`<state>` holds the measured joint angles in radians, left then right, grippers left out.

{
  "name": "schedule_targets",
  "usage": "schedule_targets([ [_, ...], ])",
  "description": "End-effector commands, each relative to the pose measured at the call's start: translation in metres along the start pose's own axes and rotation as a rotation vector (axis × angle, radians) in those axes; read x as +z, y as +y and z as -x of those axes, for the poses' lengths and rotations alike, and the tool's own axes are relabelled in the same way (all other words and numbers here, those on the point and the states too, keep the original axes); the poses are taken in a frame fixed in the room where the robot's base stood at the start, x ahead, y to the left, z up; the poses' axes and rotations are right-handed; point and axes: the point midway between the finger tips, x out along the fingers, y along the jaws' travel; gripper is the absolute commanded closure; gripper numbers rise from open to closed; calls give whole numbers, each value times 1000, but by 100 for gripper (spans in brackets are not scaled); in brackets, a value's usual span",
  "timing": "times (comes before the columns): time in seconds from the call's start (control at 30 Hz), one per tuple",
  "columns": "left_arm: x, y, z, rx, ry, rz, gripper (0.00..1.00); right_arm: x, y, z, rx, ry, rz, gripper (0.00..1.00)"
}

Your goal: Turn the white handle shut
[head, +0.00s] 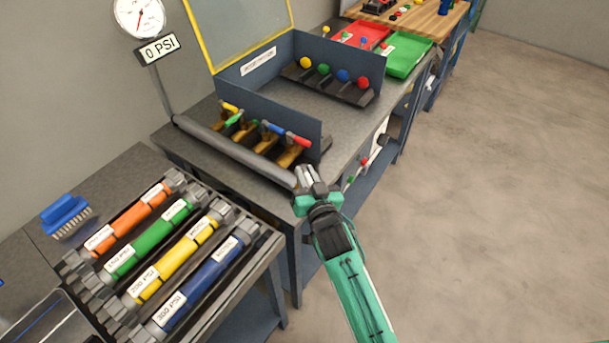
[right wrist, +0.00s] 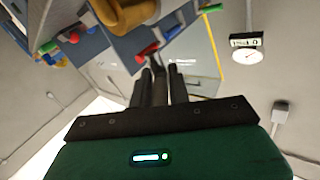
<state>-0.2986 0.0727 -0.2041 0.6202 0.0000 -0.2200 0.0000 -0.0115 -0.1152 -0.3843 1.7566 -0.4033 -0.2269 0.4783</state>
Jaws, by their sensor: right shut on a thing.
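My right gripper (head: 308,176) is at the right end of the grey pipe along the bench's front edge. It is shut on a small pale piece there, which I take to be the white handle; the fingers mostly hide it. In the right wrist view the dark fingers (right wrist: 160,85) stand close together, and the handle cannot be made out clearly. Behind the gripper is a row of brass valves (head: 290,155) with yellow, green, blue and red handles. A gauge (head: 139,14) stands at the back left above a sign reading 0 PSI (head: 157,49). My left gripper is not in view.
A rack of orange, green, yellow and blue tubes (head: 180,262) and a blue brush (head: 65,214) lie at the left. An open box with coloured knobs (head: 325,71), a red tray (head: 360,36) and a green tray (head: 405,55) are farther back. The floor right is clear.

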Motion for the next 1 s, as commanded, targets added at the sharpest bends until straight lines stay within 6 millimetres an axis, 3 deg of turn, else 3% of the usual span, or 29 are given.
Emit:
schedule_targets([
  [0.2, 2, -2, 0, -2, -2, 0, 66, 0, -2, 0, -3, 0, -5, 100],
  [0.23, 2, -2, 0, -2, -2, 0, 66, 0, -2, 0, -3, 0, -5, 78],
  [0.3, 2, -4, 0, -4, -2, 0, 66, 0, -1, 0, -3, 0, -5, 64],
  [0.67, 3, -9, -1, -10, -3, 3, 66, 1, 0, 3, -1, 0, -2, 63],
  [0.83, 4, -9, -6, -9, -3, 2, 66, 2, 0, 23, -2, 0, -1, 63],
  [1.0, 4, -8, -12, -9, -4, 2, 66, 3, 0, 57, -2, -1, -2, 63],
])
